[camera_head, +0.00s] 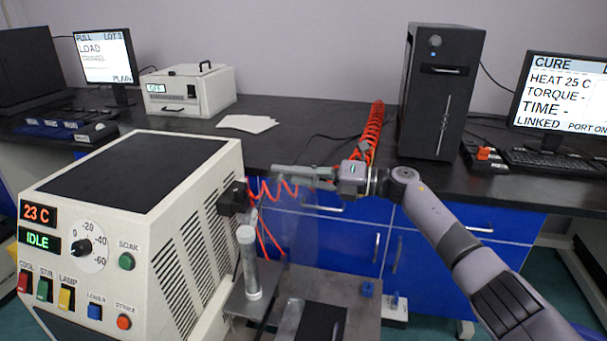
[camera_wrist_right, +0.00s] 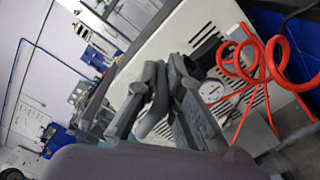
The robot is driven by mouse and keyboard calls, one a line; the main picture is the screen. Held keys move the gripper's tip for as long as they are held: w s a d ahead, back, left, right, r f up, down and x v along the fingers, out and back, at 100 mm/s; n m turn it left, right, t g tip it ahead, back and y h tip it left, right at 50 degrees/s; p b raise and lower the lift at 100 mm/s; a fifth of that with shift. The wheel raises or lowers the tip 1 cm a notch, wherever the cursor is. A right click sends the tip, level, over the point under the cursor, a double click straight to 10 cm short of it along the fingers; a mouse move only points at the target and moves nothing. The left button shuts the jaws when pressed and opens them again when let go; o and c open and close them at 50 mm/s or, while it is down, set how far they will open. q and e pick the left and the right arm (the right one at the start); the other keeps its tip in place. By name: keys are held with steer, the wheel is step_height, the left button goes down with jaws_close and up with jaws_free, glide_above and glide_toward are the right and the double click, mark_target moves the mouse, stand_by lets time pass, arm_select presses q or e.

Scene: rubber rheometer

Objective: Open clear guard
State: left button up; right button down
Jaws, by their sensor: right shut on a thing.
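The clear guard (camera_head: 300,225) is a faint see-through panel beside the right side of the cream machine, in front of the blue cabinets. Its outline is hard to make out. My right gripper (camera_head: 290,176) reaches in from the right at the panel's upper part, with its fingers pointing left toward the machine. In the right wrist view, the dark fingers (camera_wrist_right: 158,95) are close together on what looks like the guard's edge, and the fingers hide the grip itself. My left gripper is not in view.
The cream machine (camera_head: 130,210) with IDLE display fills the left. Red coiled hose (camera_head: 374,128) hangs behind the wrist. A black computer tower (camera_head: 440,90) and a monitor (camera_head: 565,100) stand on the bench.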

steer(key=shift+w+d, duration=0.25)
steer(key=shift+w, duration=0.25)
steer(key=c, duration=1.7)
jaws_free()
steer(key=shift+s, duration=0.1)
steer(key=shift+f, duration=0.15)
steer(key=shift+f, duration=0.1)
